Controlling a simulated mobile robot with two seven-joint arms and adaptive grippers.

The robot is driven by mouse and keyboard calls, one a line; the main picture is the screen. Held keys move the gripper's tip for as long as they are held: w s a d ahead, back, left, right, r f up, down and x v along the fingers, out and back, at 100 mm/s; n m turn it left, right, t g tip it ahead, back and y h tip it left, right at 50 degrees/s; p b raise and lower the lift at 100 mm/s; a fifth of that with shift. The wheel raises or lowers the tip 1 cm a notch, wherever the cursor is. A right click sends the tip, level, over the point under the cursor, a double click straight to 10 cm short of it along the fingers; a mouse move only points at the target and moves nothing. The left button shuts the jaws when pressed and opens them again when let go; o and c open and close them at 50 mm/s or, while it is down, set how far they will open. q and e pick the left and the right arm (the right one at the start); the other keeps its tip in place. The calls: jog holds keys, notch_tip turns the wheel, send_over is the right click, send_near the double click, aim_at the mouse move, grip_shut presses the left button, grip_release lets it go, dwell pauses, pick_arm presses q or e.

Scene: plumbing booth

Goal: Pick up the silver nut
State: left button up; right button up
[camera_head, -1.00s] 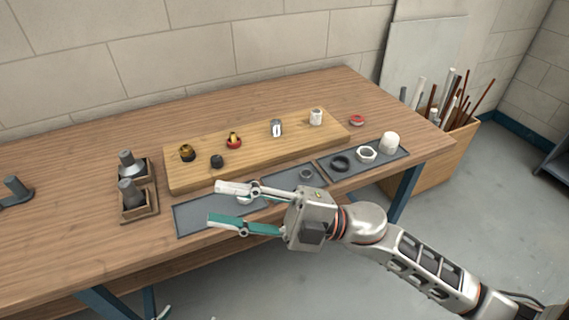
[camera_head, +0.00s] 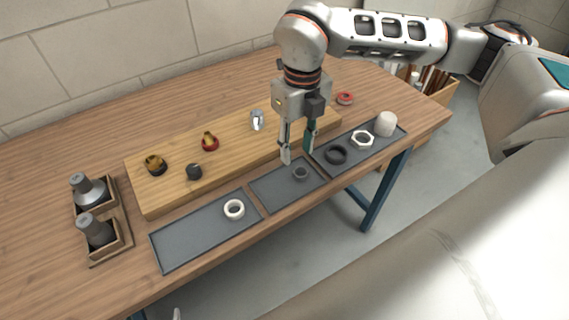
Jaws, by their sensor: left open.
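A pale silver hexagonal nut (camera_head: 362,139) lies in the right dark tray (camera_head: 398,142), between a black ring (camera_head: 336,155) and a white cap (camera_head: 385,124). My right gripper (camera_head: 298,154) points down over the back edge of the middle tray (camera_head: 270,198), left of the nut. Its fingers are apart, with nothing visible between them. A small grey ring (camera_head: 301,173) lies in the middle tray just in front of the fingertips. Only a sliver of what looks like my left gripper (camera_head: 177,314) shows at the bottom edge, far from the nut.
The wooden board (camera_head: 160,205) behind the trays holds several fittings, including a shiny metal one (camera_head: 257,120). A white ring (camera_head: 234,209) lies in the left tray (camera_head: 190,245). Two bottle-like items stand in wooden holders (camera_head: 110,245) at left. A red ring (camera_head: 345,98) lies at the back.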

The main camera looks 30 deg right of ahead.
aim_at(299, 175)
jog(key=f, duration=0.4)
jog(key=d+f, duration=0.1)
jog(key=f, duration=0.1)
jog(key=shift+f, duration=0.7)
jog(key=c, duration=0.9)
